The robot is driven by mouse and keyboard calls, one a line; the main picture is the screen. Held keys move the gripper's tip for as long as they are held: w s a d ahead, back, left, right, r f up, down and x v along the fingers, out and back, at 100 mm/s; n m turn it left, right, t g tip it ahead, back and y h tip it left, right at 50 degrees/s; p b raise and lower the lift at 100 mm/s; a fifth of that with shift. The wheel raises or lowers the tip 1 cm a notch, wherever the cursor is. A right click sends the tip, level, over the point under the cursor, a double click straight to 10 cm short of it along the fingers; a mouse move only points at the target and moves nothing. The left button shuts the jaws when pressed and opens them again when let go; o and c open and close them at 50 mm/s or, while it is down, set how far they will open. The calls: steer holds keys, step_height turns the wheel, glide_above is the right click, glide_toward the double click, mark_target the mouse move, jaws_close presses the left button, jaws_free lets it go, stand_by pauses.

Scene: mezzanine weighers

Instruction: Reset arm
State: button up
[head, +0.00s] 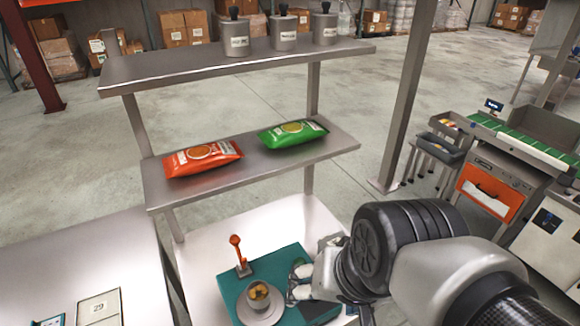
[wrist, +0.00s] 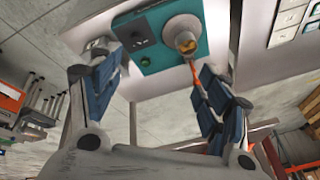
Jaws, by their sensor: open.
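My gripper (head: 303,282) hangs at the lower middle of the head view, just right of a small bowl or cup with yellow-brown contents (head: 258,294). In the wrist view my gripper (wrist: 155,65) has its two blue-padded fingers spread wide with nothing between them. The cup stands on a round grey saucer (head: 262,318) on a teal board (head: 232,284). The board also shows beyond the fingers in the wrist view (wrist: 160,58). An orange-handled upright tool (head: 237,252) stands on the board behind the cup. Part of the board is hidden by my gripper.
A metal shelf (head: 250,168) above the board holds a red-orange packet (head: 203,158) and a green packet (head: 292,133). The upper shelf (head: 175,72) holds three lidded canisters (head: 283,34). A weighing machine with an orange panel (head: 490,190) stands right.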

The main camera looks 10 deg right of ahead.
steer(key=s+d+n, duration=0.1)
steer(key=s+d+r+n+h, duration=0.1)
steer(key=n, duration=0.1)
steer(key=shift+s+d+r+n, duration=0.1)
steer(key=shift+s+d+n, duration=0.2)
steer(key=shift+s, duration=0.1)
steer(key=shift+a, duration=0.1)
step_height(320, 180, down, 5)
steer(key=b, duration=0.4)
steer(key=shift+r+b, duration=0.15)
steer(key=shift+b, duration=0.2)
